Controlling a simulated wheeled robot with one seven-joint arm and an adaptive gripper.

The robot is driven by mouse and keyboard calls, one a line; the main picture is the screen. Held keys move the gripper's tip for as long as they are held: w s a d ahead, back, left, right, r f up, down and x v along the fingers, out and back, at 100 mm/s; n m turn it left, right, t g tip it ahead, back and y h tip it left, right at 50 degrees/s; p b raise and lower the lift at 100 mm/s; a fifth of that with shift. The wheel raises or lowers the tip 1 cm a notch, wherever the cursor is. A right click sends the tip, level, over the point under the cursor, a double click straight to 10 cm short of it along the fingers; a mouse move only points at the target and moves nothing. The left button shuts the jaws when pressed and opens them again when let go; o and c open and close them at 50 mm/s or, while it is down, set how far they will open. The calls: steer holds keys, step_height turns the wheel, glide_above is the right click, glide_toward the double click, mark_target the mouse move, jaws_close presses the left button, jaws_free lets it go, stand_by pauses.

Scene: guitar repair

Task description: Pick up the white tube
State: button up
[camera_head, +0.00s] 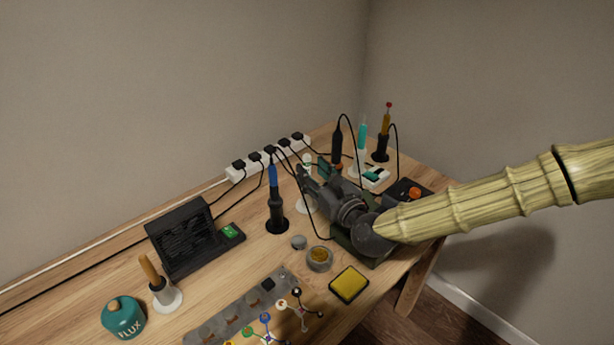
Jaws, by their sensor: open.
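A small whitish upright thing (307,159), which looks like the white tube, stands just behind my gripper (304,177) near the back of the bench. Its lower part is hidden by the gripper. My gripper is dark grey, open, and reaches in from the right, with its fingers pointing toward the back left. I cannot tell whether the tube is between the fingers or only behind them.
The wooden bench (215,300) is crowded. A blue-handled iron in a holder (276,205) stands left of my gripper. A white power strip (266,159) lies behind. Round tins (319,259), a yellow sponge (349,284) and a black fan box (183,235) are nearer. Cables loop close by.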

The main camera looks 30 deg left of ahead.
mark_target(309, 168)
steer(key=shift+x, duration=1.6)
steer(key=shift+c, duration=0.3)
jaws_close()
